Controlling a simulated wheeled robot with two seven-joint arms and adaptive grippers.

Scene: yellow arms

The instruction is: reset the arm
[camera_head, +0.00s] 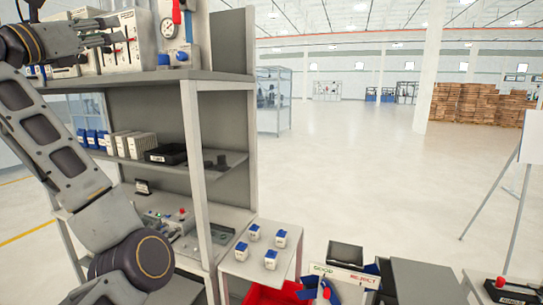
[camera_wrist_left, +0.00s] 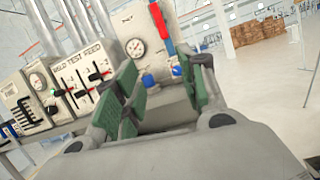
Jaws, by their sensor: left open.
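My left arm (camera_head: 60,155) rises along the left side of the head view and bends at the top. My left gripper (camera_head: 110,34) is raised at the upper left, in front of the top shelf, with its fingers pointing right. In the left wrist view the left gripper (camera_wrist_left: 165,92) shows its green-padded fingers spread apart with nothing between them. Beyond the fingers stands a white panel with a gauge (camera_wrist_left: 136,47) and a red handle (camera_wrist_left: 160,22). My right gripper does not show in either view.
A grey shelf rack (camera_head: 193,130) stands close beside my left arm. It holds a weld test panel (camera_wrist_left: 75,75), blue and white boxes and a black tray (camera_head: 166,154). A small table (camera_head: 262,254) carries several blue-topped containers. Open floor (camera_head: 370,170) lies behind, with an easel (camera_head: 500,200) at right.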

